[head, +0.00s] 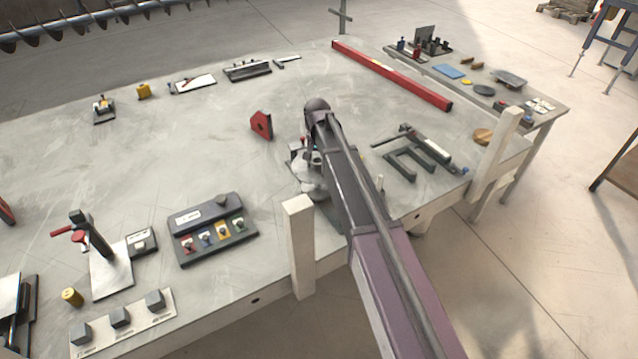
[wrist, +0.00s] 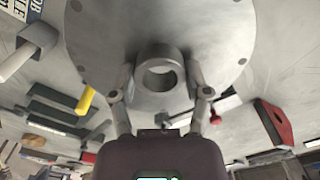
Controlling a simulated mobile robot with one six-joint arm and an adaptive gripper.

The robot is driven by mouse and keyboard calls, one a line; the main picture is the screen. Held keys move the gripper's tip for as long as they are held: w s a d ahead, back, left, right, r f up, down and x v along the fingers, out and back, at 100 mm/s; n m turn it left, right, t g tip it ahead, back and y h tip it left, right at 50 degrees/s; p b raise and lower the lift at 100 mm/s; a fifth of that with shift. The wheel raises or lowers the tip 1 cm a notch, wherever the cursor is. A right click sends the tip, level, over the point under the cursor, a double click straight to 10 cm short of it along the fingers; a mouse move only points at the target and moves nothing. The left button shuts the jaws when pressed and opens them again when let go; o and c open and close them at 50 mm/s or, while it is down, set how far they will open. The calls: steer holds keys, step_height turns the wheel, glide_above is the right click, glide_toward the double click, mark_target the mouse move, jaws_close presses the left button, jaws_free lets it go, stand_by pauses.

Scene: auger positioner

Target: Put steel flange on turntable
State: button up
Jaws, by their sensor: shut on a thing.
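The steel flange (wrist: 142,72) shows in the wrist view as a short grey ring with an open bore. My gripper (wrist: 159,78) is shut on it, with one finger on each side of the ring. Behind the ring is a broad grey round plate (wrist: 215,40) with small dark holes near its rim. It looks like the turntable, but I cannot tell whether the ring touches it or is part of it. In the head view my arm hides most of my gripper (head: 312,160); a pale round part (head: 308,187) shows beneath it.
A red angled block (head: 262,125) stands left of my gripper. Dark fork-shaped brackets (head: 408,165) lie right of my arm. A dark tray with coloured pieces (head: 212,230) is at front left. White posts (head: 299,245) rise at the table's front edge. The table's middle left is clear.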

mark_target(318, 172)
steer(key=shift+f+b, duration=2.2)
steer(key=shift+f, duration=0.3)
steer(key=shift+f+b, duration=1.85)
steer(key=shift+b, duration=0.05)
steer(key=shift+f, duration=0.15)
steer(key=o, duration=1.3)
steer(key=shift+r, duration=0.25)
step_height(318, 172, up, 12)
steer(key=p, duration=1.2)
steer(key=shift+f, duration=0.1)
